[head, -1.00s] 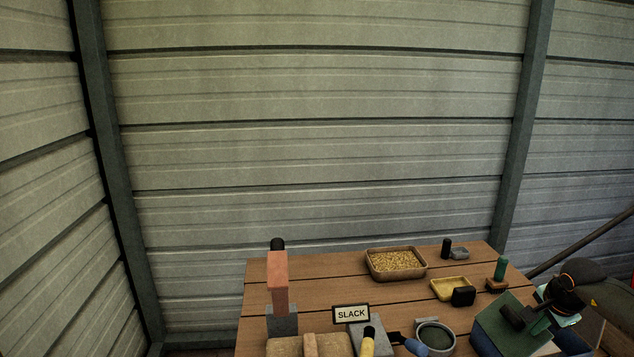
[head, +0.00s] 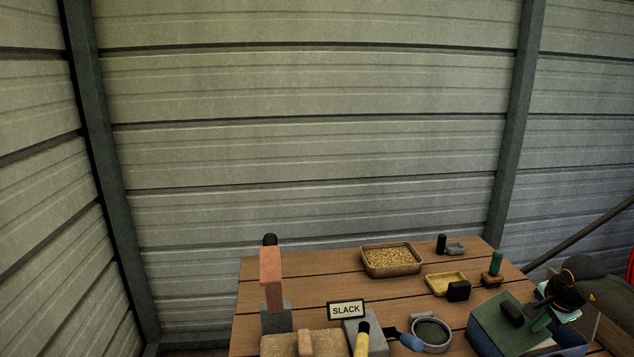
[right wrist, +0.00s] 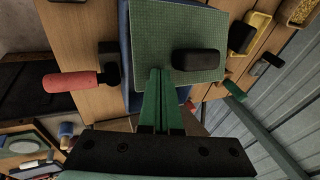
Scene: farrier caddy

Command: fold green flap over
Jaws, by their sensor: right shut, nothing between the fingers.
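The green flap (head: 488,324) lies on top of a blue box at the right front of the table in the head view. In the right wrist view it is a green textured panel (right wrist: 160,32) with a black block (right wrist: 197,60) on it. My right gripper (head: 541,322) is over the right side of the flap. Its two green fingers (right wrist: 160,72) are together, with nothing between them, and overlap the flap's edge in the wrist view. I cannot tell whether they touch it. My left gripper is not in view.
A SLACK sign (head: 346,309) is at front centre. The table's middle has bare boards.

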